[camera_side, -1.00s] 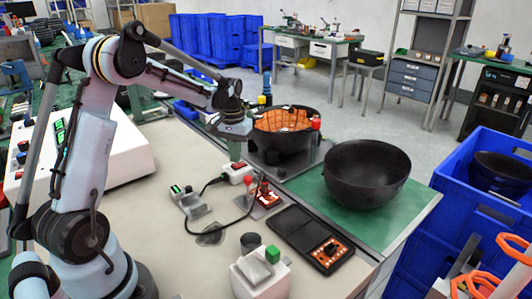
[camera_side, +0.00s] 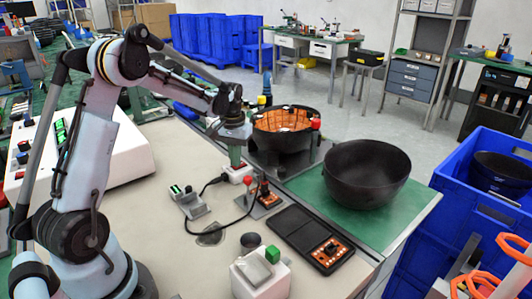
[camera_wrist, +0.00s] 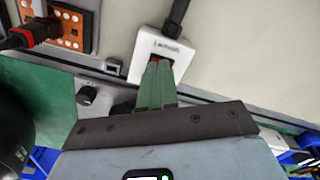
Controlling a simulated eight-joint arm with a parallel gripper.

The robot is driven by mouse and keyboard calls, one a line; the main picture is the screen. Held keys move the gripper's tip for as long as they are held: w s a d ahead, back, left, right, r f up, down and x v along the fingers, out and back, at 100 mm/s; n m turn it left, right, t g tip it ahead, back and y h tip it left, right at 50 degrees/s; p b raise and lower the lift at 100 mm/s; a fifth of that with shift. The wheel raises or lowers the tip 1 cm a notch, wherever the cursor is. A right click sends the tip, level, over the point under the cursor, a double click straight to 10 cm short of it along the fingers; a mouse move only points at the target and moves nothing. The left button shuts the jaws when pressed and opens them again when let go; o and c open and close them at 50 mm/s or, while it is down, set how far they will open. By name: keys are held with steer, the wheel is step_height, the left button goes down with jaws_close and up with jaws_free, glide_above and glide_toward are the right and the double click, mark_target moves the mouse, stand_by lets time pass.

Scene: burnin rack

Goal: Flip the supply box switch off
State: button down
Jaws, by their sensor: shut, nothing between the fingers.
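The supply box is a small white box (camera_side: 238,173) on the bench in the side view, with a black cable leaving it. In the wrist view the supply box (camera_wrist: 176,50) carries a dark label and a red switch (camera_wrist: 159,60) at its near edge. My gripper (camera_side: 236,163) has green fingers, shut and empty, pointing down at the box. In the wrist view the fingertips (camera_wrist: 157,68) are at the red switch and partly cover it. I cannot tell the switch's position or whether the tips press on it.
A small orange-brown board (camera_side: 264,196) with a red knob stands just right of the box; the cable curves around in front. A black bowl (camera_side: 366,172) sits on the green mat. A black bowl with orange lining (camera_side: 283,128) stands behind. A black tray (camera_side: 310,238) lies in front.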

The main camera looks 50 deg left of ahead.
steer(key=shift+r, duration=0.15)
step_height(320, 180, up, 7)
stand_by(0.7)
steer(key=s+d+r+m+t, duration=0.2)
steer(key=d, duration=0.4)
steer(key=s+d+r+m+t, duration=0.1)
steer(key=s+d+r, duration=0.2)
steer(key=d, duration=0.3)
steer(key=s+d+f+m+t, duration=0.2)
steer(key=s+d+m+t, duration=0.1)
steer(key=s+d, duration=0.4)
steer(key=shift+d+f+t, duration=0.2)
steer(key=shift+d+t, duration=0.4)
steer(key=shift+d, duration=0.15)
